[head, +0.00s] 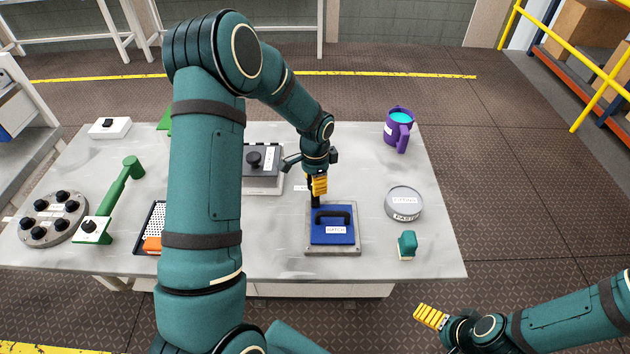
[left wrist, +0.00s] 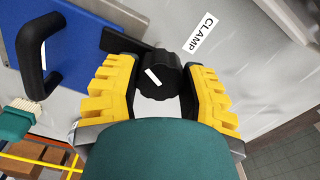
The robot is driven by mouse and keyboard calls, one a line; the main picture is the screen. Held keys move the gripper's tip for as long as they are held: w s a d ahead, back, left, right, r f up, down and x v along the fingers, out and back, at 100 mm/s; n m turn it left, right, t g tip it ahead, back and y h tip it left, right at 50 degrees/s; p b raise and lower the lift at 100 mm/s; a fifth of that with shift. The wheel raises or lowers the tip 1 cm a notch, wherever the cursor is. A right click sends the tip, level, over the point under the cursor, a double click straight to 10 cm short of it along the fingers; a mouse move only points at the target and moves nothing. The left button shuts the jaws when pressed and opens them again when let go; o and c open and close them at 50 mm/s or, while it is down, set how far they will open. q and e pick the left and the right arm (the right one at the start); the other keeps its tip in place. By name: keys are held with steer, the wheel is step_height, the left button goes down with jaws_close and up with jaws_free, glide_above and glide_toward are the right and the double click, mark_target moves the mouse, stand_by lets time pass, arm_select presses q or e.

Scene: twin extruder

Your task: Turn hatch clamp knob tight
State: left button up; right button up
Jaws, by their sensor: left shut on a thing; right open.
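The blue hatch (head: 331,238) with a black handle lies on a grey plate at the table's front; it also shows in the left wrist view (left wrist: 88,38). The black ribbed clamp knob (left wrist: 157,82) has a white mark on its top and sits by the hatch's edge, beside a CLAMP label (left wrist: 200,33). A black bar runs from the knob over the hatch's edge. My left gripper (head: 319,186) points down, shut on the knob with a yellow finger on each side; it also fills the left wrist view (left wrist: 158,92). My right gripper (head: 431,317) is open and empty, off the table's front.
A grey round tin (head: 404,203), a green-handled brush (head: 407,244) and a purple mug (head: 398,130) stand right of the hatch. A grey unit with a black knob (head: 255,160) is behind left. My left arm hides part of the table.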

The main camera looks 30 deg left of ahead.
arm_select(q)
steer(key=shift+d+m, duration=0.1)
steer(key=shift+m, duration=0.5)
steer(key=o, duration=1.2)
step_height(320, 180, up, 12)
